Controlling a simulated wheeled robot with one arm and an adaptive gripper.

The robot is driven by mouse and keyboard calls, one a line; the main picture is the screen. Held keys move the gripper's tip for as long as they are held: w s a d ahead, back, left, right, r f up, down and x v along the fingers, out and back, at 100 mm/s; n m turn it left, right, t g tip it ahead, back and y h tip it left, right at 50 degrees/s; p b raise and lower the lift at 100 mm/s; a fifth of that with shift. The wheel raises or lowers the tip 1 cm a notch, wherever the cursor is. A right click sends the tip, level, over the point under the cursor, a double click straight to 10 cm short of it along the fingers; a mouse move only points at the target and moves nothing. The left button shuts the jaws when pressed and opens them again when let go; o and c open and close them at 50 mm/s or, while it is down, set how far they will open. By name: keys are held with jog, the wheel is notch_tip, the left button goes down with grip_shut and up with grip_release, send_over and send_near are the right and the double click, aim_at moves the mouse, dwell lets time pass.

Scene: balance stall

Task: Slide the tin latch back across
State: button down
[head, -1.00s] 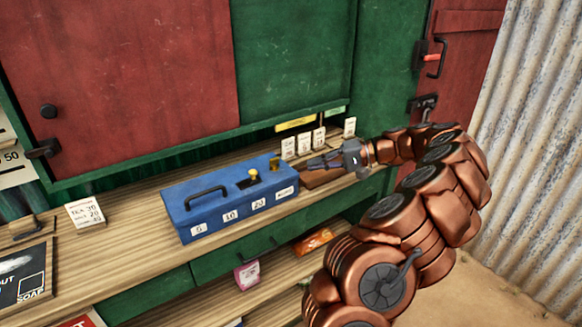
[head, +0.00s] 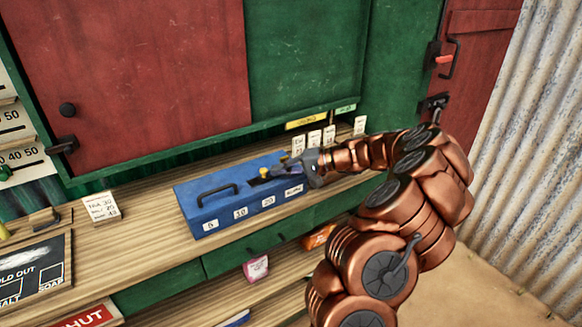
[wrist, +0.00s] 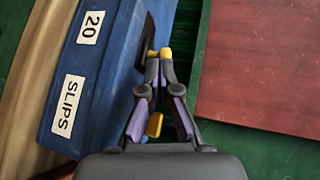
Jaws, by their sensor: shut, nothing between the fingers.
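The tin is a long blue cash box (head: 215,208) with a black handle, lying on the wooden counter. Its latch is a yellow knob (head: 264,172) on a dark plate in the lid. My gripper (head: 274,173) is over the tin's right part, shut and empty, its tips at the knob. In the wrist view the shut fingertips (wrist: 159,57) partly hide the yellow knob (wrist: 165,53); I cannot tell whether they touch it. A second yellow piece (wrist: 154,125) at the tin's end shows between the finger links.
Small white price cards (head: 314,139) stand behind the tin to the right, close to my wrist. Another card (head: 101,207) stands at left. Green and red shutters (head: 305,55) rise behind the counter.

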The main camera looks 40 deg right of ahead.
aim_at(271, 184)
jog(key=shift+w+a, duration=0.15)
jog(key=shift+a, duration=0.05)
dwell(0.3)
jog(key=shift+a+f+b, duration=0.15)
jog(key=shift+a+b, duration=0.6)
jog(key=shift+a, duration=0.3)
jog(key=shift+w+a, duration=0.1)
jog(key=shift+a, duration=0.45)
jog(key=shift+s+d+b, duration=0.2)
jog(key=shift+d+b, duration=0.1)
jog(key=shift+b, duration=0.05)
jog(key=b+v, duration=0.2)
jog(key=v, duration=1.1)
jog(key=shift+d+f+b, duration=0.15)
jog(key=shift+f+b, duration=0.05)
jog(key=shift+b, duration=0.15)
jog(key=shift+s, duration=0.1)
